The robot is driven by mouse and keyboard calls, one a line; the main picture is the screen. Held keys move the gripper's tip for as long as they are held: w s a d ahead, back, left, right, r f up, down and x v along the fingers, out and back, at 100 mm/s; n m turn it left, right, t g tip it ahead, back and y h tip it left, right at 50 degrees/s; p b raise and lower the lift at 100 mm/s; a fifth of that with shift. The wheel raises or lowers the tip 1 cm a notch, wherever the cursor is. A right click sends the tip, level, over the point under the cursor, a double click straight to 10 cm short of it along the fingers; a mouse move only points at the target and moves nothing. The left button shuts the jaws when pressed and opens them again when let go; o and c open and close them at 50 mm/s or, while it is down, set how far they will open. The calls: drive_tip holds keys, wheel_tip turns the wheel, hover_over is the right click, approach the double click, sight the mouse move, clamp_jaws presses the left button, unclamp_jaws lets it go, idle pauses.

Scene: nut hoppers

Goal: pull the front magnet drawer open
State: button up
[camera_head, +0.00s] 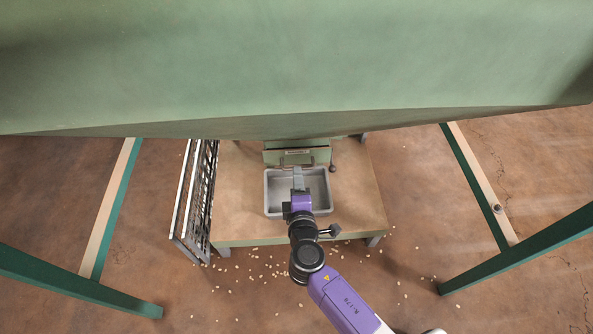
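The green magnet drawer (272,157) shows as a small box front with a pale label and a handle (297,162), under the big hopper. It looks shut, though the hopper hides what lies behind it. My gripper (298,170) reaches from below over the grey tray, with its grey end at or close to the handle. I cannot tell whether it touches the handle, or whether its fingers are open or shut. My purple and black arm comes up from the lower right.
A grey tray (268,195) stands on the low wooden table (238,205) under my gripper. The green hopper (290,60) fills the top. A black barred rack (200,200) leans at the table's left side. Green frame legs (475,185) stand at both sides. Nuts (262,276) litter the floor.

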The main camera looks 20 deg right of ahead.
sight(274, 156)
drive_tip(key=b+x, duration=0.1)
drive_tip(key=x, duration=0.4)
clamp_jaws()
drive_tip(key=shift+s, duration=0.1)
idle(1.3)
